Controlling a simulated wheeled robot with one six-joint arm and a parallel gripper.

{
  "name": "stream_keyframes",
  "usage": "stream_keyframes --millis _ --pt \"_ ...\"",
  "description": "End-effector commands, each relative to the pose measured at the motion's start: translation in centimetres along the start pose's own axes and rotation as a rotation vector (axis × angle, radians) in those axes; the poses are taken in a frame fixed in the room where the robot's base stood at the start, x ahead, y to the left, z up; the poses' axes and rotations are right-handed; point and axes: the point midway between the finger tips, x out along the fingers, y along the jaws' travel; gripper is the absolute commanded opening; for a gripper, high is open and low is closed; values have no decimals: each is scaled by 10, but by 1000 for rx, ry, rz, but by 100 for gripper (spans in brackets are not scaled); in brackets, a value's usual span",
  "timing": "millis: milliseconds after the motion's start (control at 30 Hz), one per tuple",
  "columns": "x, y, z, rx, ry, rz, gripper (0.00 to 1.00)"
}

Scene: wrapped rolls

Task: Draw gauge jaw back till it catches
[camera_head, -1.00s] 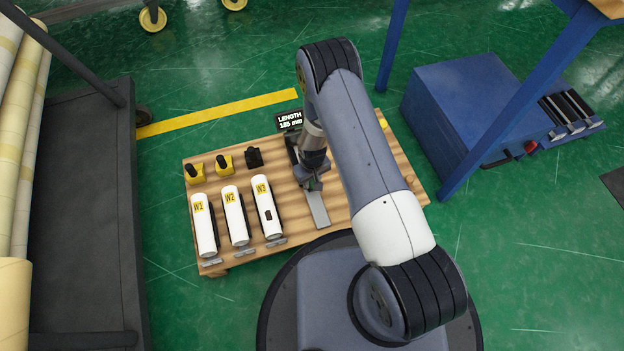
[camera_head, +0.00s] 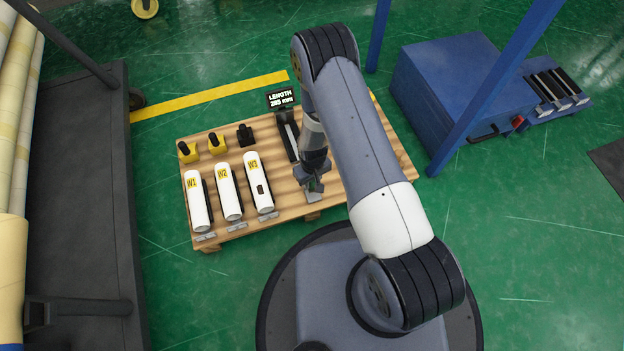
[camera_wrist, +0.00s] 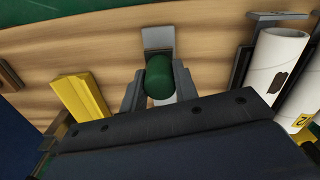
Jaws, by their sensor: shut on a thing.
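The length gauge stands on the wooden pallet, with a dark rail (camera_head: 288,138) and a display (camera_head: 281,98) that reads about "LENGTH 385 mm", small and hard to read. My gripper (camera_head: 314,186) is at the near end of the gauge, by the pallet's front edge. In the wrist view my gripper (camera_wrist: 158,92) is shut on a green knob (camera_wrist: 158,76), one finger on each side. A grey metal plate (camera_wrist: 157,38) shows just beyond the knob. My arm hides part of the gauge, and I cannot see any catch.
White rolls W1 (camera_head: 197,203), W2 (camera_head: 228,192) and W3 (camera_head: 258,185) lie left of the gauge. A blue cabinet (camera_head: 455,95) stands right on the green floor; a dark cart (camera_head: 80,200) is left.

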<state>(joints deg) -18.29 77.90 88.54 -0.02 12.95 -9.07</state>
Motion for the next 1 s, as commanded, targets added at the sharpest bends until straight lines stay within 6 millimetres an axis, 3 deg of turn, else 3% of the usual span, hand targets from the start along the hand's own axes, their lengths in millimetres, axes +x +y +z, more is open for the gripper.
stream_keyframes --millis 33,200,233,467,767,1000 --pt "1 -1 8 2 -21 -3 0" --pt "1 -1 9 2 -24 -4 0" --pt "1 -1 9 2 -24 -4 30" --pt "1 -1 7 2 -17 -3 49" --pt "-3 -1 5 1 -12 -2 50" --pt "-43 0 3 1 -9 -2 50"
